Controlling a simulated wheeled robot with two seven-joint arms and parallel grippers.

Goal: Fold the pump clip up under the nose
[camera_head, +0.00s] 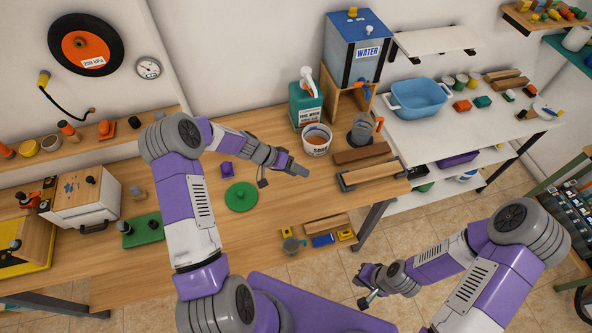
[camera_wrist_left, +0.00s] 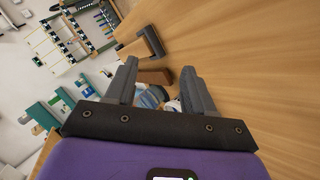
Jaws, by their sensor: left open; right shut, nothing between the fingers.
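A green bottle (camera_head: 306,103) with a white pump head (camera_head: 307,76) stands upright at the back of the wooden bench. Its nose and any clip under it are too small to make out. My left gripper (camera_head: 301,170) is open and empty, over the bench in front of the bottle and apart from it. Its two spread fingers show in the left wrist view (camera_wrist_left: 158,68); I cannot pick out the bottle there. My right gripper (camera_head: 364,286) is shut and empty, low over the tiled floor beyond the bench's front edge.
The blue water tank (camera_head: 356,50) is behind. A green disc (camera_head: 241,196) and wooden blocks (camera_head: 370,174) flank my left gripper.

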